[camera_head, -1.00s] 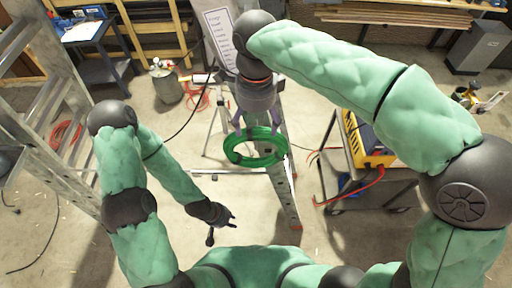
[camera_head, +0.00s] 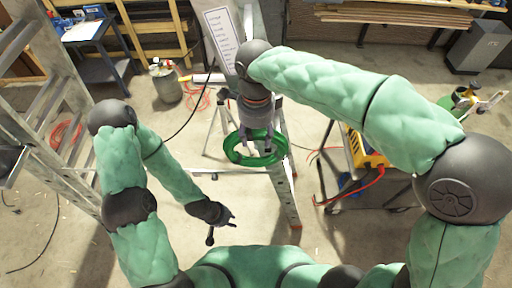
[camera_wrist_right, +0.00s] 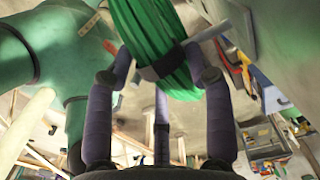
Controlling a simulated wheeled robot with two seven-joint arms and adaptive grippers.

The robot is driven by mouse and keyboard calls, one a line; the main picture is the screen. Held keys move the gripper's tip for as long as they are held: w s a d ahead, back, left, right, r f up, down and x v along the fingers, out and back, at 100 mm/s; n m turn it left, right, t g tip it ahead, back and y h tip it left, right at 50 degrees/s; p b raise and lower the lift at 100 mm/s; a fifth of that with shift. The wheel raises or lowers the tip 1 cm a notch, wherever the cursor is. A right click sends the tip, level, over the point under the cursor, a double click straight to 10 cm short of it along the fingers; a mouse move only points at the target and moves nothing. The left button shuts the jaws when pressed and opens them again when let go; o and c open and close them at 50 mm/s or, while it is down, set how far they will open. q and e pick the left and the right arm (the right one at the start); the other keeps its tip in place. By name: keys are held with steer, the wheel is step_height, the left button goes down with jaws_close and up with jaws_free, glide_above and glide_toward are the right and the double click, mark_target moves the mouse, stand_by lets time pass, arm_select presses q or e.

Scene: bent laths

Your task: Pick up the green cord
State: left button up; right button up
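The green cord (camera_head: 235,150) is a round coil in the middle of the head view, at the aluminium upright. What bears it is hard to see. My right gripper (camera_head: 258,146) reaches down onto the coil from above. In the right wrist view its purple fingers bend inward on both sides of the cord bundle (camera_wrist_right: 150,30), their tips appearing to touch it. A dark band crosses the bundle there. The third finger is partly hidden behind the cord. My left gripper (camera_head: 222,226) is low in the head view, well away from the coil, its fingers spread and empty.
A metal ladder (camera_head: 45,125) stands at the left. A trolley with a yellow case (camera_head: 355,150) and red cables is right of the coil. A grey canister (camera_head: 167,88) stands behind. Open floor lies between the ladder and the coil.

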jaws_close()
